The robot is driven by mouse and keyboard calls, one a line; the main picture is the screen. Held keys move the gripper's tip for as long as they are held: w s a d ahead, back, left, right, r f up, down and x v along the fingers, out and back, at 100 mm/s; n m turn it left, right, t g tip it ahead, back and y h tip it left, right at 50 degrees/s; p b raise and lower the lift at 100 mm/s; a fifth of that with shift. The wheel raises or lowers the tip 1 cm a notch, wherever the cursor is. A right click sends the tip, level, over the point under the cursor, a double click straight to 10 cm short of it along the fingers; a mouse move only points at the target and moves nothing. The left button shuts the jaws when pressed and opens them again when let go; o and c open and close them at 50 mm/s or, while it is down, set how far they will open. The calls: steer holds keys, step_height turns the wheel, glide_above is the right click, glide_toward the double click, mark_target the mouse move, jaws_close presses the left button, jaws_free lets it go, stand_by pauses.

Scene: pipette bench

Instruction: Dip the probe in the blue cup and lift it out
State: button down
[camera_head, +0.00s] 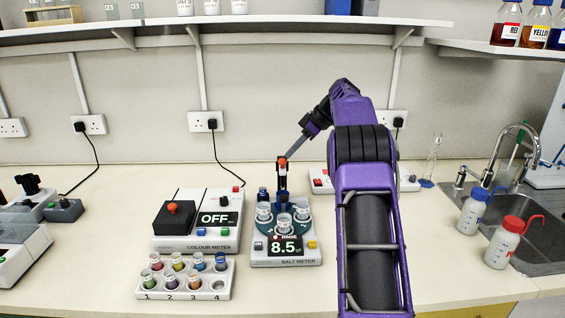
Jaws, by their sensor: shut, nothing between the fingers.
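The salt meter (286,258) stands on the bench with its display reading 8.5. Three small pale cups sit on its round dark teal carrier: a left cup (263,212), a right cup (302,210) and a front cup (284,222). I cannot tell which is the blue cup. A dark blue post (282,181) with an orange-red top (282,162) rises behind them. The probe is too small to make out, so I cannot tell whether it is in a cup. My gripper (287,156) is shut and empty, its tips at or just above the orange-red top; contact is unclear.
The colour meter (198,243), reading OFF, stands left of the salt meter. A vial rack (186,291) is in front of it. A red-buttoned device (320,182) is partly behind my arm. Wash bottles (472,214) and a sink (540,245) are at right.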

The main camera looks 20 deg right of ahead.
steer(key=shift+x, duration=0.85)
steer(key=shift+f, duration=0.1)
steer(key=s+d+f+b, duration=0.2)
steer(key=f+b, duration=0.1)
steer(key=shift+d, duration=0.2)
stand_by(0.4)
steer(key=p+v, duration=0.3)
steer(key=v, duration=1.4)
